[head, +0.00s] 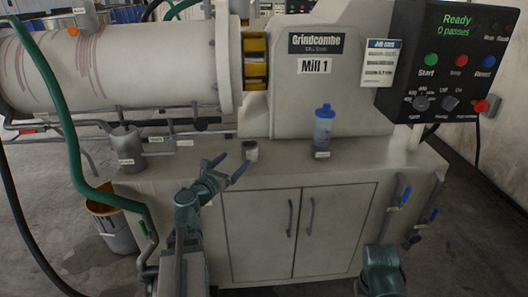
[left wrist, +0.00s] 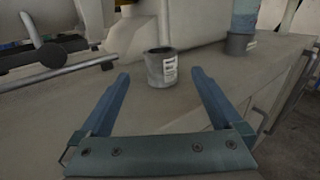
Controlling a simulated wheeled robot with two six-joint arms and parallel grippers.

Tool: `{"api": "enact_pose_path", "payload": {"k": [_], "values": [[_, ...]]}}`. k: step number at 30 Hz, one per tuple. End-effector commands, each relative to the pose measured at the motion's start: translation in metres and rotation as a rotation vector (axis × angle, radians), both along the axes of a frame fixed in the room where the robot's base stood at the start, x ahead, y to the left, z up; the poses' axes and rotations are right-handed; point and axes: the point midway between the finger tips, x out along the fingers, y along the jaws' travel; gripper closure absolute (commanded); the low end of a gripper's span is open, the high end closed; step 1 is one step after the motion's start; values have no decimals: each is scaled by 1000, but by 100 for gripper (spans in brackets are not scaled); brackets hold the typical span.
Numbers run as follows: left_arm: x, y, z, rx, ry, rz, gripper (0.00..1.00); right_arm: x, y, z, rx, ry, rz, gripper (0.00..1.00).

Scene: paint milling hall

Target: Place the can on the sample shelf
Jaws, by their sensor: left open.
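A small grey can (head: 251,150) with a white label stands upright on the cabinet top below the mill. It also shows in the left wrist view (left wrist: 157,70), straight ahead, with a dark open-looking top. My left gripper (head: 229,166) is open and empty, in front of the can and a little left of it in the head view. In the left wrist view its blue fingers (left wrist: 160,78) are spread, and the can is just beyond the tips, lined up with the gap. I cannot identify a sample shelf in either view.
A blue bottle (head: 324,125) stands in a grey holder right of the can. A grey canister (head: 127,147) stands at the left. A green hose (head: 62,110) hangs there, near a yellow-lined bucket (head: 115,225). The cabinet top (head: 285,168) between can and bottle is clear.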

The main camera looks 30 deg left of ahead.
Motion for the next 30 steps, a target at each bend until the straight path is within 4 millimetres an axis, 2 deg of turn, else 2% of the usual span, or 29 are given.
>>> {"api": "enact_pose_path", "payload": {"k": [4,9,15,19,26,30], "values": [[13,1,0,0,0,-3,0,0,0,0,0,0,0,50],[47,1,0,0,0,-4,0,0,0,0,0,0,0,50],[78,0,0,0,0,-2,0,0,0,0,0,0,0,50],[86,0,0,0,0,-2,0,0,0,0,0,0,0,50],[88,-1,0,0,0,-1,0,0,0,0,0,0,0,50],[99,-1,-2,0,0,-2,0,0,0,-2,0,0,0,50]]}}
